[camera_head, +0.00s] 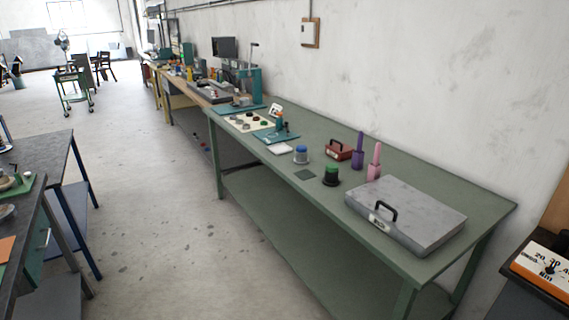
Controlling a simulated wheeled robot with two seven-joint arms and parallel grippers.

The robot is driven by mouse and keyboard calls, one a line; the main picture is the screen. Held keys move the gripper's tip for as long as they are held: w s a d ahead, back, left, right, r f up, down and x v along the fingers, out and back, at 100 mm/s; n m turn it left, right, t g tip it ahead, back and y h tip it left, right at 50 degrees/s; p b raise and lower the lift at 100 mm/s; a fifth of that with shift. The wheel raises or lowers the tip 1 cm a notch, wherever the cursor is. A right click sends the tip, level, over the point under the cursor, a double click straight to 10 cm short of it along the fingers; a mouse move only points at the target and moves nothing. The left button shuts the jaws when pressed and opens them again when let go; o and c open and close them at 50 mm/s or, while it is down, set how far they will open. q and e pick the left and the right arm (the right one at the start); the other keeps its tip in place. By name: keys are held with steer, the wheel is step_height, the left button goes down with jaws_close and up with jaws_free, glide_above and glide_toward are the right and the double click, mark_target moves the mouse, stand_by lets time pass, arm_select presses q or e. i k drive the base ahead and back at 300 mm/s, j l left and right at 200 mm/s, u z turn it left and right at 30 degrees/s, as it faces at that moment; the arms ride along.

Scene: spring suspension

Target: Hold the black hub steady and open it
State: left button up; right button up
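A black round hub with a green top (331,178) stands upright on the long green workbench (440,173), near its front edge. It is small in the picture, and I cannot make out a seam or lid edge. Neither of my grippers shows in the head view, and nothing is touching the hub.
A grey case with a black handle (425,212) lies right of the hub. Open floor (165,210) lies left of the bench.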

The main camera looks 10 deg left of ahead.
mark_target(332, 180)
steer(key=i+j+z, duration=0.15)
steer(key=i+j, duration=0.9)
steer(key=i, duration=0.1)
